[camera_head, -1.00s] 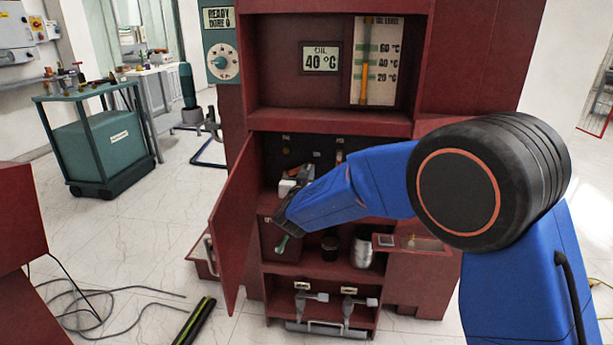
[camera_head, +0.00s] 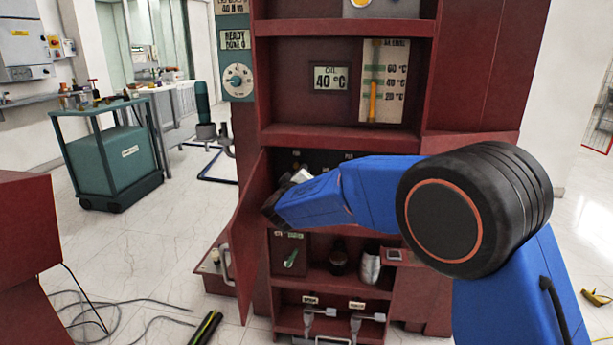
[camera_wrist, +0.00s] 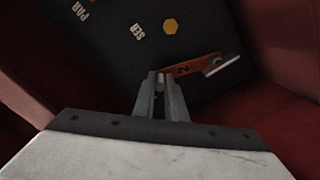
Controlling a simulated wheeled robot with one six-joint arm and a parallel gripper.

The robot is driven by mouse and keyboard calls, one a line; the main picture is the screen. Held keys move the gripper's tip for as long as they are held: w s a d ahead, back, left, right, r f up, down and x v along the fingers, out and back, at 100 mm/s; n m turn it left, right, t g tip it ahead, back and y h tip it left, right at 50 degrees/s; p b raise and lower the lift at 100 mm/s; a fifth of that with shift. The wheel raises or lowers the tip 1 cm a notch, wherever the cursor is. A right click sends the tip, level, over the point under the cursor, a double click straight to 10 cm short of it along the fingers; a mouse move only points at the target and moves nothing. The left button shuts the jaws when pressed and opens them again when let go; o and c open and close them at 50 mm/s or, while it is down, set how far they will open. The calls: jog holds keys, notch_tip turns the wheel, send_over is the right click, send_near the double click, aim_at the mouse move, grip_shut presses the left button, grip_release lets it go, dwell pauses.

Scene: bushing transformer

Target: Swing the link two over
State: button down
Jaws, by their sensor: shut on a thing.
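In the wrist view a flat copper-orange link (camera_wrist: 187,67) marked "2" lies across a dark panel (camera_wrist: 110,45). My gripper (camera_wrist: 160,82) is shut on a small pale peg or knob at the link's left end. The link's right end meets a silvery piece (camera_wrist: 220,64). A brass hexagon (camera_wrist: 171,26) sits above the link, with the labels "SER" and "PAR" to its left. In the head view my arm reaches into the open red cabinet compartment. Only the pale gripper body (camera_head: 300,177) shows there; the fingertips and link are hidden.
The open red door (camera_head: 250,230) stands close left of my wrist. Red walls flank the panel in the wrist view. A shelf (camera_head: 340,137) lies above.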

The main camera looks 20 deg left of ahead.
jog(key=shift+s+a+r+n, duration=0.1)
jog(key=shift+s+a+n, duration=0.1)
jog(key=shift+a+n, duration=0.6)
jog(key=c, duration=1.8)
grip_release()
jog(key=v, duration=0.7)
jog(key=shift+s, duration=0.25)
